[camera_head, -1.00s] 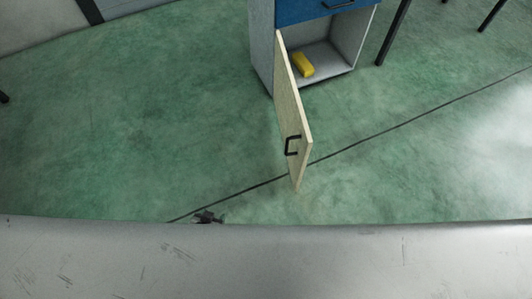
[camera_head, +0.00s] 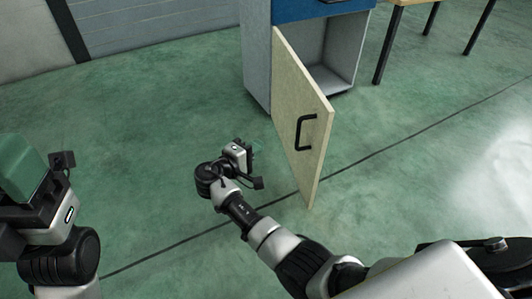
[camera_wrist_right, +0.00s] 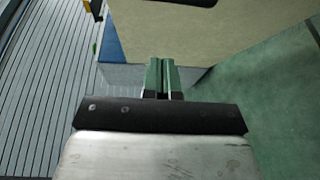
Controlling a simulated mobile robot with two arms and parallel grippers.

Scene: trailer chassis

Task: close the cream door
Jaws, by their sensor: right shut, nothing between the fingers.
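The cream door (camera_head: 302,118) stands open, swung out from the cabinet (camera_head: 257,60) toward me. Its black handle (camera_head: 304,132) faces left in the head view. My right gripper (camera_head: 256,149) is left of the door, apart from it in the head view. In the right wrist view its green fingers (camera_wrist_right: 161,75) are shut and empty, with the cream door (camera_wrist_right: 150,35) beyond them and a black bar, likely the handle, at the top edge. My left gripper (camera_head: 20,165) is at the left edge of the head view, far from the door; its opening is unclear.
A blue drawer front (camera_head: 300,10) is above the cabinet's open compartment (camera_head: 335,60). A table with black legs (camera_head: 390,45) stands at the right. A grey ribbed panel (camera_head: 140,22) is at the back left. Green floor is clear left of the door.

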